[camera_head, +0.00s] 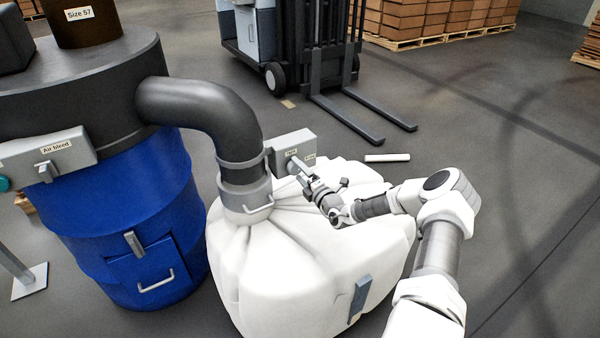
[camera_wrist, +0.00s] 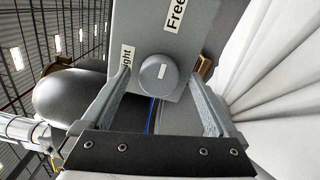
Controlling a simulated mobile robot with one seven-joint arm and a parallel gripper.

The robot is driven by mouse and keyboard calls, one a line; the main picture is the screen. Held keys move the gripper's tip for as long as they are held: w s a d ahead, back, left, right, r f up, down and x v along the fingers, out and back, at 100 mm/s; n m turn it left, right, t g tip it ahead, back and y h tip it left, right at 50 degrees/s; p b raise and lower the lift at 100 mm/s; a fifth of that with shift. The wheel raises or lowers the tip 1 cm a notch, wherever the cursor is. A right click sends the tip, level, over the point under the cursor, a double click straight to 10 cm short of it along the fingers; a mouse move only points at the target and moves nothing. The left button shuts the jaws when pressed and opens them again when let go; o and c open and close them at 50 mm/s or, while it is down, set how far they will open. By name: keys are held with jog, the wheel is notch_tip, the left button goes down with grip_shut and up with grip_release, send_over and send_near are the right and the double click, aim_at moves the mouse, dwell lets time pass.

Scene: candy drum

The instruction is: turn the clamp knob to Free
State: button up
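The clamp box (camera_head: 292,142) is a grey block beside the pipe's clamp collar, above the white bag. Its round grey knob (camera_wrist: 158,75) with a short white mark shows in the wrist view. A "Free" label (camera_wrist: 175,14) is above and right of the knob there, and a partly hidden label ending in "ght" (camera_wrist: 127,57) is at its left. My gripper (camera_head: 301,172) is at the box front and largely hides the knob in the head view. In the wrist view its two fingers (camera_wrist: 160,84) stand apart on either side of the knob, with visible gaps.
The white bulk bag (camera_head: 270,265) bulges beneath my arm. A thick dark pipe (camera_head: 205,103) runs from the blue drum (camera_head: 130,220) to the collar.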

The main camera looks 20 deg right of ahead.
jog(key=shift+s, duration=0.1)
jog(key=s+d+p, duration=0.2)
jog(key=s+d, duration=0.1)
jog(key=s, duration=1.4)
jog(key=shift+d+p, duration=0.2)
jog(key=shift+p, duration=0.2)
jog(key=s+a+r+n+g+y+p, duration=0.2)
jog(key=s+a+r+n+g+y, duration=0.4)
jog(key=a+r+n, duration=0.7)
jog(key=s+a+r+n+g+y+p, duration=0.1)
jog(key=s+a+r+n+g+p, duration=0.15)
jog(key=a+r+n+g, duration=1)
jog(key=s+d+r+n+t+h+p, duration=0.2)
jog(key=s+r+n+h, duration=0.3)
jog(key=s+r+n, duration=0.3)
jog(key=s+d+r+n+t+h+p, duration=0.2)
jog(key=s+r+n, duration=0.6)
jog(key=n, duration=0.8)
jog(key=s+d+t+h, duration=0.2)
jog(key=s+d+h, duration=0.1)
jog(key=shift+s+d+r, duration=0.15)
jog(key=shift+r, duration=0.15)
